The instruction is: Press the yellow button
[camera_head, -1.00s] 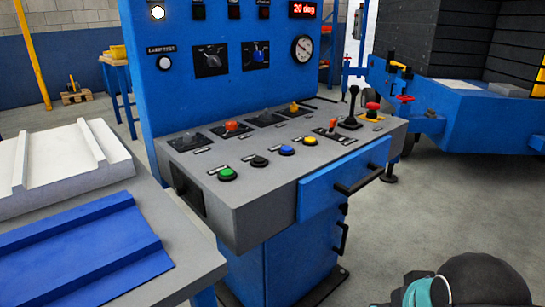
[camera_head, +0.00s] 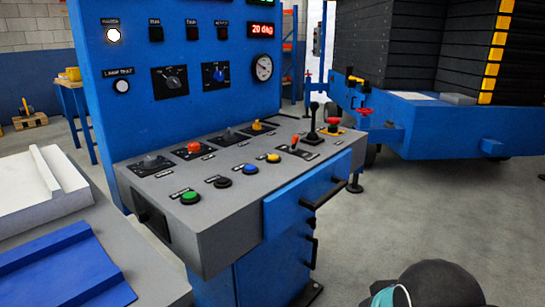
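The yellow button (camera_head: 273,158) is a small round cap on the grey sloped top of the control console (camera_head: 228,205). It stands at the right end of a row with a green button (camera_head: 190,197), a black button (camera_head: 222,182) and a blue button (camera_head: 250,169). Nothing touches or covers the yellow button. A dark rounded part of my arm with a teal band shows at the bottom right edge, apart from the console. My gripper's fingers are not in view.
Behind the yellow button are a yellow-orange knob (camera_head: 257,126), a red-tipped lever (camera_head: 294,142), a black joystick (camera_head: 313,118) and a red mushroom button (camera_head: 333,124). A drawer handle (camera_head: 325,193) juts from the console front. A bench with panels (camera_head: 70,270) stands left. The floor at right is clear.

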